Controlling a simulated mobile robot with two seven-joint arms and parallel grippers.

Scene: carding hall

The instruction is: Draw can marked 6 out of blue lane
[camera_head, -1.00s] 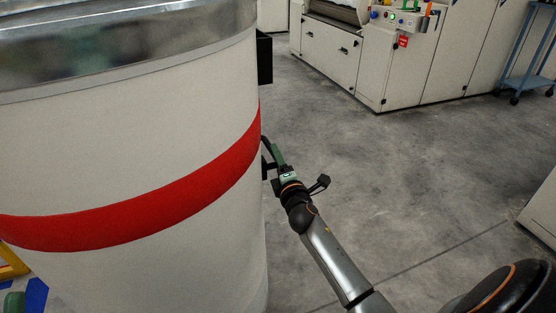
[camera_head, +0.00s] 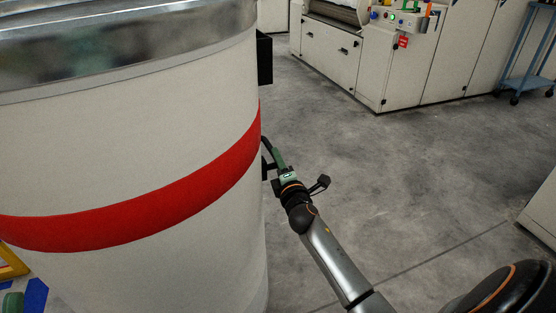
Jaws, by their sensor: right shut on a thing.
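A large white can (camera_head: 130,145) with a metal rim and a red band fills the left of the head view. No number shows on the side facing me, so I cannot tell whether it is the can marked 6. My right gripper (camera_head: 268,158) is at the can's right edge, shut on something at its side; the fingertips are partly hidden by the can. A small piece of blue floor marking (camera_head: 36,296) shows at the bottom left. My left gripper is not in view.
A cream machine (camera_head: 410,60) with a control panel stands at the back. A blue trolley (camera_head: 525,65) is at the far right, and a pale cabinet (camera_head: 541,212) at the right edge. A yellow frame (camera_head: 12,264) shows at lower left. The grey floor between is clear.

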